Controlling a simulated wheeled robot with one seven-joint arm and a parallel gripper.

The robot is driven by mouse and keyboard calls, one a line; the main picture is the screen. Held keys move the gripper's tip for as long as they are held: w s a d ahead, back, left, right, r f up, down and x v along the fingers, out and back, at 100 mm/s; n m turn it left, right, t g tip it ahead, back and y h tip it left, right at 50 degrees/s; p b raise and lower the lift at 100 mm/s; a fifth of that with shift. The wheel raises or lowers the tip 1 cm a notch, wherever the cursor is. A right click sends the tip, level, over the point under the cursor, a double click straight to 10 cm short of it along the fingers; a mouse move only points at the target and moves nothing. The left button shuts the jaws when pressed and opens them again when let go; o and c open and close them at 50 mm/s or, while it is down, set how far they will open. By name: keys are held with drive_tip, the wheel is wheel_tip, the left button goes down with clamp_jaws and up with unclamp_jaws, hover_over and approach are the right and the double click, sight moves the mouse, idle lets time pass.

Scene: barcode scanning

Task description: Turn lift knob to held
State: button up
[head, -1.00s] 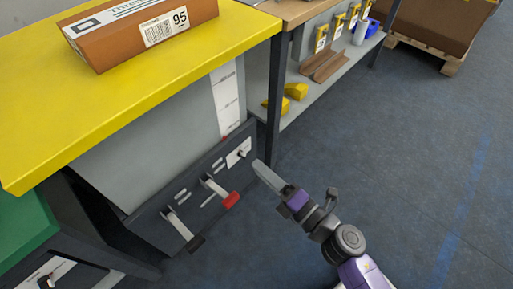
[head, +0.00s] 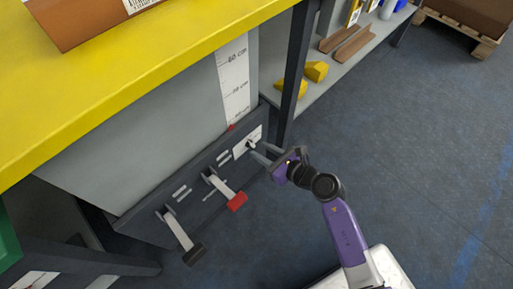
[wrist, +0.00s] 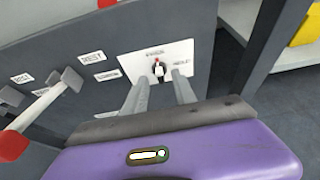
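A red-ended pedal (head: 237,202) and a black-ended pedal (head: 194,254) stick out of the panel to the left. The yellow tabletop (head: 190,60) overhangs above. A dark table leg (head: 291,95) stands right of the panel.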

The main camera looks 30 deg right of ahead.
sight(255, 147)
drive_tip(key=shift+b+x, duration=0.5)
drive_tip(key=shift+x, duration=1.2)
clamp_jaws()
